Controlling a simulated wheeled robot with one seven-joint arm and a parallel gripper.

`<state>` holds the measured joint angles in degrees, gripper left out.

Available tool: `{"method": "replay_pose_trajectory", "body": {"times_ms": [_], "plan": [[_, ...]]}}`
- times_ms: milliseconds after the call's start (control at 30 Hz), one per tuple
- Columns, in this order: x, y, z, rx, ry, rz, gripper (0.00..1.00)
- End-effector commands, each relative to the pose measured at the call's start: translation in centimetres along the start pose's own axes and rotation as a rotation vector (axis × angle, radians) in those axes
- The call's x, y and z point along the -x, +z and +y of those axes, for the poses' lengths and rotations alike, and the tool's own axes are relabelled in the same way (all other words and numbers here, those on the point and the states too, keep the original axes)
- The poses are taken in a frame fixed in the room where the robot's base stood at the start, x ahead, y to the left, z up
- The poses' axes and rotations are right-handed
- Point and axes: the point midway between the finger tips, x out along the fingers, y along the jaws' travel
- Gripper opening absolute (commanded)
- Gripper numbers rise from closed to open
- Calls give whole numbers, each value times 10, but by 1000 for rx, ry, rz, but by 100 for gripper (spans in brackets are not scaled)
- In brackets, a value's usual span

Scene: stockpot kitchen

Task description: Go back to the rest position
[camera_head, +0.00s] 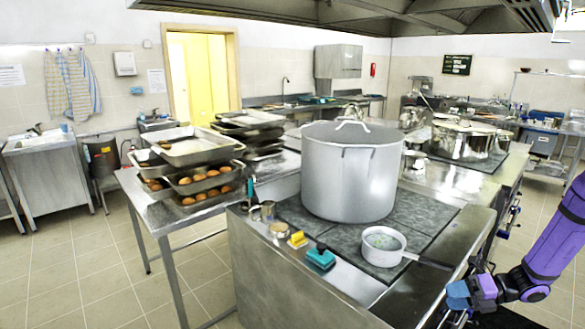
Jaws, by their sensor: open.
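My gripper (470,293) shows at the lower right in the head view, at the end of my purple arm. It has blue and purple fingers and is open. I see nothing between the fingers. It is off the right front side of the stove counter, near the counter's edge. The long handle of a small saucepan (382,258) points toward it from the stove top. The large lidded stockpot (351,175) stands upright on the dark stove top behind the saucepan. The gripper appears apart from both pots.
The stove counter (270,275) carries a yellow sponge (297,239), a teal-handled brush (320,257) and a metal mug (267,210). Stacked trays (198,150) with brown round items stand on a steel table to the left. Lidded pots (463,140) stand behind. Tiled floor (75,270) at left is clear.

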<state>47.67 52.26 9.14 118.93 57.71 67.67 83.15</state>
Motion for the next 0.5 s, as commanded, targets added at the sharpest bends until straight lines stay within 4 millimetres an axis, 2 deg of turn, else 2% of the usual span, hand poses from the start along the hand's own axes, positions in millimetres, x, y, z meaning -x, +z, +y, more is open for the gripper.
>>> {"method": "replay_pose_trajectory", "body": {"times_ms": [33,200,500], "plan": [[0,6,17,78,-21,42,66],[0,16,69,343,-78,186,66],[-2,21,158,811,-142,442,66]]}}
